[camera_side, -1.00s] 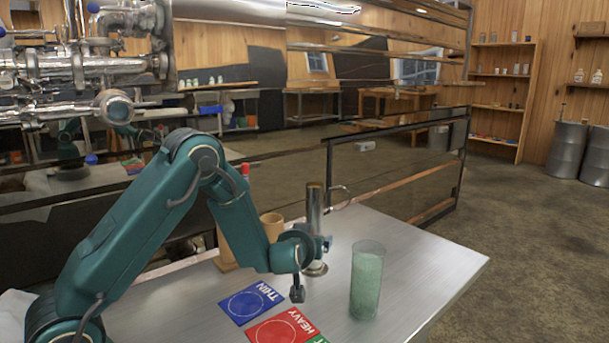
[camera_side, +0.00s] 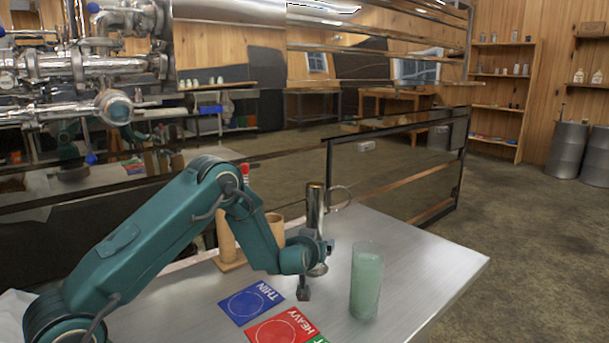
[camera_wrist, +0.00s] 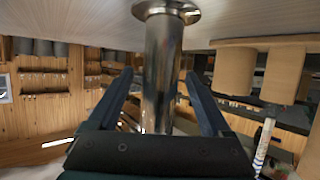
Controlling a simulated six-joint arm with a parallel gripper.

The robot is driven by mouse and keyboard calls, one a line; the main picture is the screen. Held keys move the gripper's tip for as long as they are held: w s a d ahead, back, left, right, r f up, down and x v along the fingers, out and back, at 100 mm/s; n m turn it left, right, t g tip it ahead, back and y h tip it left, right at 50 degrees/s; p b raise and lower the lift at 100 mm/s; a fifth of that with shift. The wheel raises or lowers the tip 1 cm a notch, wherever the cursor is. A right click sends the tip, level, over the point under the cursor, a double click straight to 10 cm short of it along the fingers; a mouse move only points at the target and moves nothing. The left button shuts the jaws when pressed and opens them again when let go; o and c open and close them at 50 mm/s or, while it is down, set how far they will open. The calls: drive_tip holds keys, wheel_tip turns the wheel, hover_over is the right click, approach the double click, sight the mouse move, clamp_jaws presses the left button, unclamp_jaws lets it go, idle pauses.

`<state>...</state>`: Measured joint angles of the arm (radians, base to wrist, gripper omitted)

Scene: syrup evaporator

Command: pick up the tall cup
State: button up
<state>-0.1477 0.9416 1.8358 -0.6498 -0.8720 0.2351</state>
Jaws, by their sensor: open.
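The tall cup (camera_side: 315,205) is a slim shiny metal cylinder with a ring handle near its top and a flared base. It stands upright on the metal table, right beside my gripper (camera_side: 326,248). In the wrist view the tall cup (camera_wrist: 162,70) appears upside down, base at the top. There my gripper (camera_wrist: 158,76) is open, with one finger on each side of the cup's body. A gap shows beside the left finger; whether the right finger touches cannot be told. Part of the cup's lower body is hidden by my gripper in the side view.
A glass of green liquid (camera_side: 366,284) stands right of the cup. Blue THIN (camera_side: 250,302) and red HEAVY (camera_side: 280,330) cards lie in front. A wooden holder (camera_side: 229,262) is behind left. The table's right end (camera_side: 440,262) is clear.

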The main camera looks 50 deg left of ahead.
clamp_jaws()
drive_tip(key=shift+r, duration=0.15)
idle(1.1)
